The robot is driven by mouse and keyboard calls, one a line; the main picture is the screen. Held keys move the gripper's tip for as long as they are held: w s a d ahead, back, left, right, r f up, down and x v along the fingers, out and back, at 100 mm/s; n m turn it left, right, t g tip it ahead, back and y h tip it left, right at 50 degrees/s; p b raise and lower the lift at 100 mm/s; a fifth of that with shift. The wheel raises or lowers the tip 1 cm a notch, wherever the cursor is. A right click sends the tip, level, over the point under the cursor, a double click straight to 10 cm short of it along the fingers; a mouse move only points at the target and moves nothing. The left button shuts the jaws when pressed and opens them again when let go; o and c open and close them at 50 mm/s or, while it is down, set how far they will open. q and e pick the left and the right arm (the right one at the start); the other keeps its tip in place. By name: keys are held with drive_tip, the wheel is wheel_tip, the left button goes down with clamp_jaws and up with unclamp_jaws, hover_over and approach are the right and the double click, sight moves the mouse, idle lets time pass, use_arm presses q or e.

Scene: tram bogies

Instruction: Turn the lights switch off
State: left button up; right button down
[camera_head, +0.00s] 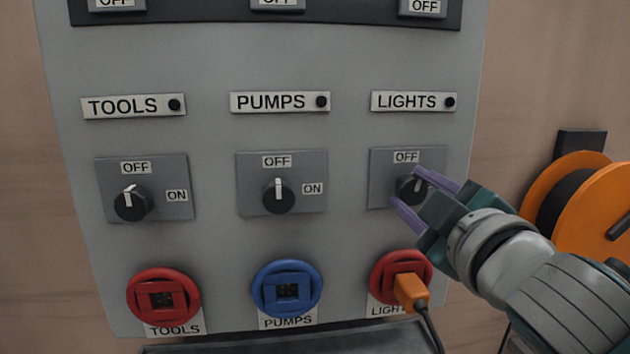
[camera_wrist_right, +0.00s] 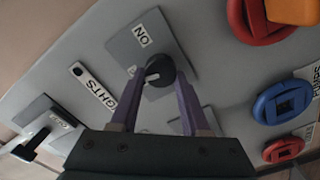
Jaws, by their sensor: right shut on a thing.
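The lights switch is a black rotary knob (camera_head: 408,190) with a white pointer mark on a grey plate (camera_head: 383,164), below the LIGHTS label (camera_head: 407,101). My right gripper (camera_head: 406,185) has its purple fingers on both sides of the knob and is shut on it. In the right wrist view the knob (camera_wrist_right: 160,68) sits between the fingertips (camera_wrist_right: 158,82). Its white mark points roughly up the panel, towards the OFF label (camera_head: 406,157). The ON label is hidden by the gripper in the head view but shows in the wrist view (camera_wrist_right: 142,35). My left gripper is not in view.
The TOOLS knob (camera_head: 131,204) and PUMPS knob (camera_head: 278,195) are to the left, both pointing about at OFF. Below are red and blue sockets; an orange plug (camera_head: 411,292) with a cable is in the lights socket. An orange reel (camera_head: 585,205) hangs at the right.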

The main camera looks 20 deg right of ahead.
drive_tip(key=shift+n, duration=1.3)
drive_tip(key=shift+c, duration=1.9)
unclamp_jaws()
drive_tip(key=shift+f, duration=0.1)
drive_tip(key=b+v, duration=0.1)
drive_tip(key=v, duration=0.9)
